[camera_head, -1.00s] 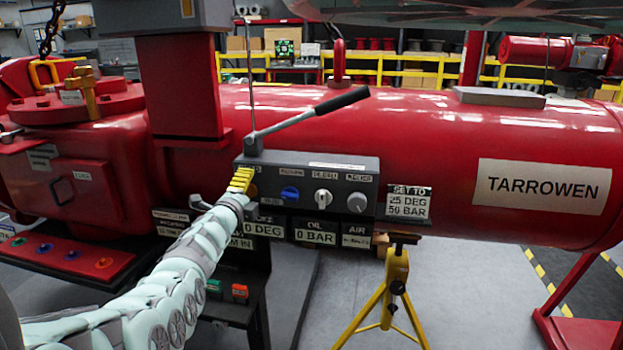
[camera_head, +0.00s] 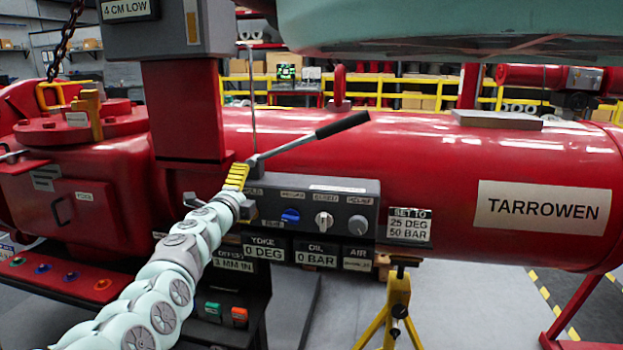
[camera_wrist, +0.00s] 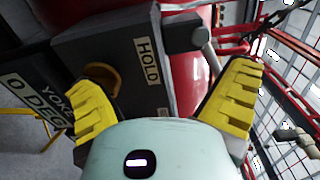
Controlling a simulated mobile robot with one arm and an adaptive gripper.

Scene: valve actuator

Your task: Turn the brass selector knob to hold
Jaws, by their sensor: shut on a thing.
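The brass selector knob (camera_wrist: 104,73) shows in the wrist view as a brass loop on the grey control box (camera_wrist: 135,88), right at the tip of one yellow finger. It is below the HOLD label, which reads sideways in this view. My gripper (camera_head: 237,177) is at the left end of the box and also fills the lower wrist view (camera_wrist: 165,88). Its two yellow fingers are wide apart. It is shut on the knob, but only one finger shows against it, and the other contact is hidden.
A black-handled lever (camera_head: 342,124) rises over the control box (camera_head: 340,190); its grey pivot (camera_wrist: 203,38) is close to the other finger. Blue (camera_head: 290,215), white (camera_head: 324,221) and grey (camera_head: 358,224) knobs sit to the right. A yellow stand (camera_head: 398,300) is below.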

